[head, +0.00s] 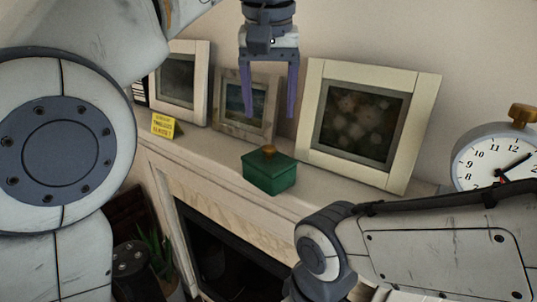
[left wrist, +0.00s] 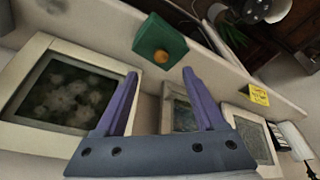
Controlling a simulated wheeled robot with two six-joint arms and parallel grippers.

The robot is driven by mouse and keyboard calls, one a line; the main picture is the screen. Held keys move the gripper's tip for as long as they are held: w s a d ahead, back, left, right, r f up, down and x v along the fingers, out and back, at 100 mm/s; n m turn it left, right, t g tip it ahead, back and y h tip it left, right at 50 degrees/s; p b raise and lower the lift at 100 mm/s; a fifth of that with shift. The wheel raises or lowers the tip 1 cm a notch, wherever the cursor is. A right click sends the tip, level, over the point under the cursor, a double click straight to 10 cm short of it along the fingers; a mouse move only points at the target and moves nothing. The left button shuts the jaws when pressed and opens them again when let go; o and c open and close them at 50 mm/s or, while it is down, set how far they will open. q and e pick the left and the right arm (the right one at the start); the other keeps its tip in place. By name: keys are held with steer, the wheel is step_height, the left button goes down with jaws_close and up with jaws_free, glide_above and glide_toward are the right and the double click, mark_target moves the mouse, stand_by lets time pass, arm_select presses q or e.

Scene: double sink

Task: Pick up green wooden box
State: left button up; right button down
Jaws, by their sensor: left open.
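The green wooden box (head: 269,173) sits on the mantel shelf, with a round golden-brown knob on its lid. It also shows in the left wrist view (left wrist: 152,38), beyond the fingertips. My left gripper (head: 269,117) points down, open and empty, with its two purple fingers above the box and apart from it. In the left wrist view the left gripper (left wrist: 160,72) has its fingers spread, with nothing between them. My right arm crosses the lower right of the head view, but its gripper is not visible.
A large framed picture (head: 411,127) leans on the wall right of the box. A smaller frame (head: 222,103) stands behind it. Another frame (head: 203,68) and a yellow card (head: 163,126) stand left. An alarm clock (head: 497,160) is far right. The shelf's front edge is close before the box.

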arm_select(q)
glide_above(269, 148)
steer(key=s, duration=0.2)
step_height(269, 148, down, 4)
steer(key=shift+f, duration=0.2)
steer(key=shift+w+p+x, duration=0.15)
steer(key=shift+p+x, duration=0.05)
steer(key=shift+x, duration=1.15)
steer(key=shift+w+p+x, duration=0.1)
steer(key=shift+p+x, duration=0.05)
steer(key=shift+x, duration=1.2)
steer(key=shift+r, duration=0.1)
jaws_close()
